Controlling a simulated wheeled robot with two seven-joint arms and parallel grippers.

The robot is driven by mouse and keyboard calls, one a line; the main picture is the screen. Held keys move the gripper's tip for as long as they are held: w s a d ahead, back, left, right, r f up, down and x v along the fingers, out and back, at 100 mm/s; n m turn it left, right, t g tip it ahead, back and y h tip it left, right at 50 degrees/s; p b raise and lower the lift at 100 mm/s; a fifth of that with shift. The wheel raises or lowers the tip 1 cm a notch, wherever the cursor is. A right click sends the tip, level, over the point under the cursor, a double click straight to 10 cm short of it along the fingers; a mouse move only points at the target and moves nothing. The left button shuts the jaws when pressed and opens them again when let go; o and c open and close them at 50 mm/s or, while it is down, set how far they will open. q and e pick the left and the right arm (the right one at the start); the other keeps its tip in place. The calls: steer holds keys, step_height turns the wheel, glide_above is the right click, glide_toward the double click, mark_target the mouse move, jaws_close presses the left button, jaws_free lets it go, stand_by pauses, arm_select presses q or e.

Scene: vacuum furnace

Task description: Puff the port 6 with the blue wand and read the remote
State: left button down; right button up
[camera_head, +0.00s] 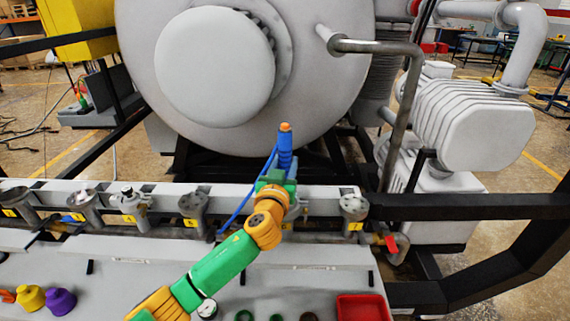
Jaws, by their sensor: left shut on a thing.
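The blue wand (285,148) stands nearly upright with an orange tip at its top. My left gripper (274,184), green and orange, is shut on its lower part. A blue hose (243,203) runs down from the wand to the left. They appear in front of the port rail, hiding part of it. A row of grey ports with yellow tags lines the rail. The rightmost port (354,207) is clear of the gripper, with its tag below; the tag numbers are too small to read surely. I cannot make out the remote. My right gripper is not in view.
A large grey vacuum chamber (320,90) stands behind the rail (325,200). Black frame bars (455,207) and a red-handled valve (390,244) are at right. A red tray (362,308), purple (60,302) and yellow (31,298) knob-like pieces lie on the front bench.

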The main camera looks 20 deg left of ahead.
arm_select(q)
steer(key=shift+c, duration=1.9)
jaws_free()
steer(key=shift+s+d+b, duration=0.2)
steer(key=shift+s+b, duration=0.15)
steer(key=shift+s, duration=1.45)
steer(key=shift+s+d+b, duration=0.2)
steer(key=shift+s+b, duration=0.1)
steer(key=shift+s, duration=1.45)
